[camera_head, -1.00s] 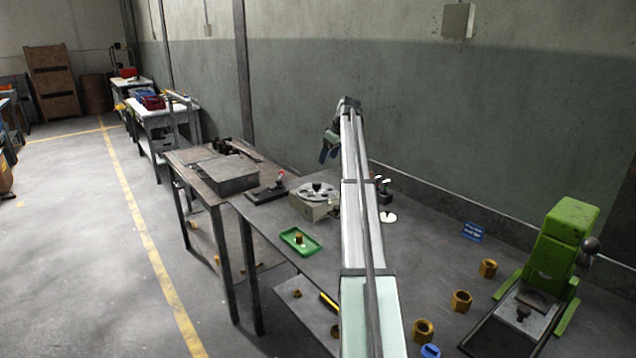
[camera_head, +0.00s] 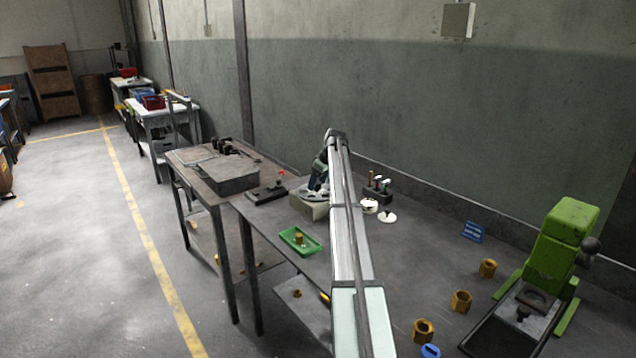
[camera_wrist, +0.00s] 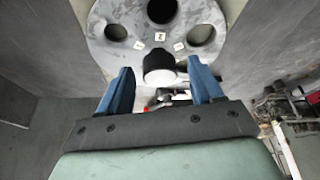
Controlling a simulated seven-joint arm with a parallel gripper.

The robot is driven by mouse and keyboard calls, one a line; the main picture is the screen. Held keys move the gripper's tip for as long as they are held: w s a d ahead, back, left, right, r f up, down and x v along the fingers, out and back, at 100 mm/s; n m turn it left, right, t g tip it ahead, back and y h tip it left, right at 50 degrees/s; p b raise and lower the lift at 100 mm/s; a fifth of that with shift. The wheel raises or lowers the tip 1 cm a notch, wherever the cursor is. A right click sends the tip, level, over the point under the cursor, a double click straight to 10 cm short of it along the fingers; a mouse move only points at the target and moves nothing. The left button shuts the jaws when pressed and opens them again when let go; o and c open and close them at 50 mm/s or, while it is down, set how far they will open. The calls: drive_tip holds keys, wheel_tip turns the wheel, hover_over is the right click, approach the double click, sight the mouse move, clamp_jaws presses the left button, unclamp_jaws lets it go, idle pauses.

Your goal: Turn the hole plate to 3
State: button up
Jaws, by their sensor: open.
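The hole plate (camera_wrist: 102,16) is a grey round disc with several holes and small white number labels, too small to read surely. It fills the top of the wrist view. A dark knob with a white face (camera_wrist: 160,66) stands out at its near edge. My gripper (camera_wrist: 160,74) is open, with its two blue fingers on either side of the knob and a visible gap on both sides. In the head view my gripper (camera_head: 318,188) is down over the plate's pale block (camera_head: 310,210) and hides most of the plate.
A green tray (camera_head: 300,241) holding a brass nut stands in front of the block. A dark clamp-like fixture (camera_head: 266,192) is to its left. A small holder with upright tools (camera_head: 378,188) and white discs are to its right. A green press (camera_head: 555,250) stands far right.

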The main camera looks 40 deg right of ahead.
drive_tip(key=shift+c, duration=0.5)
clamp_jaws()
